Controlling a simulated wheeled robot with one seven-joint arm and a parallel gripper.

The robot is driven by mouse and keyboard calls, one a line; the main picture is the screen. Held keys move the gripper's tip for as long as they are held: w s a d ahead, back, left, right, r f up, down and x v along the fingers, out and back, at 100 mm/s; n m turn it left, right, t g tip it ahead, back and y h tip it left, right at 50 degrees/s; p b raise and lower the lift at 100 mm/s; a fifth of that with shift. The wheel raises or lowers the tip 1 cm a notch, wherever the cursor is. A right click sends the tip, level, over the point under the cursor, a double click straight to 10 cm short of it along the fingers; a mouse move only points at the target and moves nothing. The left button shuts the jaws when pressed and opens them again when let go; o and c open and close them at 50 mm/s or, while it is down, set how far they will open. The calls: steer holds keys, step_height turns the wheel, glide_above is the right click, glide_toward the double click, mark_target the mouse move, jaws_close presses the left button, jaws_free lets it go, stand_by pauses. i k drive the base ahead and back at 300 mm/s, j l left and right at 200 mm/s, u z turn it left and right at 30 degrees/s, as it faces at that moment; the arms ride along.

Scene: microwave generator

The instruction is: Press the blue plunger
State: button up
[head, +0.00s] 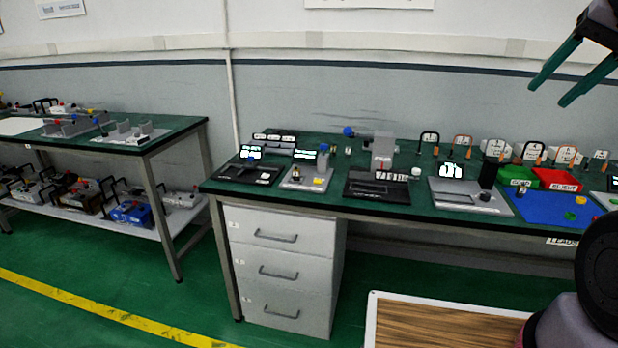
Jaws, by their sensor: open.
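Several small blue parts show in the head view, and I cannot tell for certain which is the blue plunger. One blue knob (348,131) sticks out to the left of a grey block device (382,150) on the green bench. A blue cap (323,147) tops a grey post on the small device left of it. Another small blue part (96,121) is on the left table. My gripper (548,96) is at the top right, with two green fingers apart and empty. It is in the air, well away from these parts.
The green-topped bench (215,187) carries several devices, with red (557,180) and green bins and a blue mat (550,207) at right. A drawer cabinet (282,270) stands under it. A wood-topped surface (440,325) is in front. Green floor is clear at left.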

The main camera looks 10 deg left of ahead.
mark_target(323, 147)
steer(key=i+j+u, duration=0.2)
steer(key=u, duration=0.2)
steer(key=i+j+u, duration=0.15)
steer(key=u, duration=0.2)
steer(key=i+u, duration=0.4)
